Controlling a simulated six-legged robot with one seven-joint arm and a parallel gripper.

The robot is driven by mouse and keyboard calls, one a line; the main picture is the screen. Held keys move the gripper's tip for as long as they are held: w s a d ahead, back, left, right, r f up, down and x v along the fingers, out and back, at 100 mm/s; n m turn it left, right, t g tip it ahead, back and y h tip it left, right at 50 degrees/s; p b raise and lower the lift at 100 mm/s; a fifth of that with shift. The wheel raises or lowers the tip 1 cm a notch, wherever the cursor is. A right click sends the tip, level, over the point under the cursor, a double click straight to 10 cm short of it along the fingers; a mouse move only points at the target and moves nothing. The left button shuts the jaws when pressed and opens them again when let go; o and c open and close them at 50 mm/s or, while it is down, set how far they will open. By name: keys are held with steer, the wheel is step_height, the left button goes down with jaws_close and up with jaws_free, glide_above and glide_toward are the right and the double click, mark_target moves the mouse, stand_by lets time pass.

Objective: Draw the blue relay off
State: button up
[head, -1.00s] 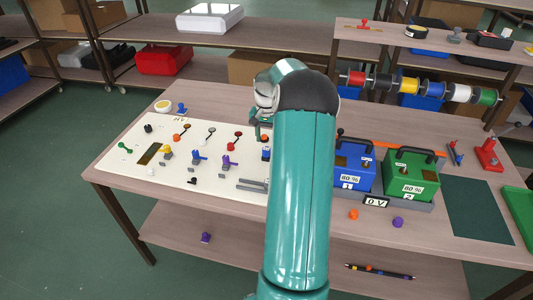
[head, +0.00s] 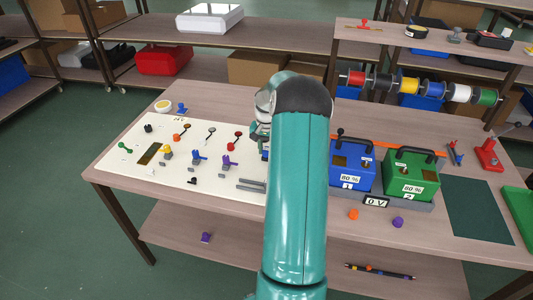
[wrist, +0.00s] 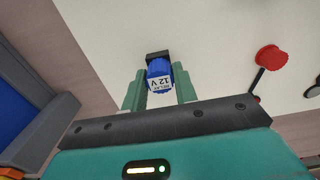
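The blue relay (wrist: 159,72), marked "12 V" on its top face, sits at a black base (wrist: 157,56) on the pale board in the wrist view. My gripper (wrist: 159,86) has its two green fingers on either side of the relay, very close to it. I cannot tell whether both fingers press on it. In the head view only a sliver of blue (head: 264,147) shows beside my arm. My gripper is mostly hidden behind my arm there.
The cream board (head: 130,170) carries several coloured levers and knobs, including a red knob (wrist: 268,57) near the relay. A blue battery (head: 350,165) and a green battery (head: 411,178) stand right of my arm. A dark green mat (head: 478,208) is bare.

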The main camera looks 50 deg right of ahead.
mark_target(266, 149)
steer(key=shift+c, duration=1)
steer(key=shift+r, duration=0.1)
steer(key=shift+r, duration=0.3)
steer(key=shift+r, duration=2.25)
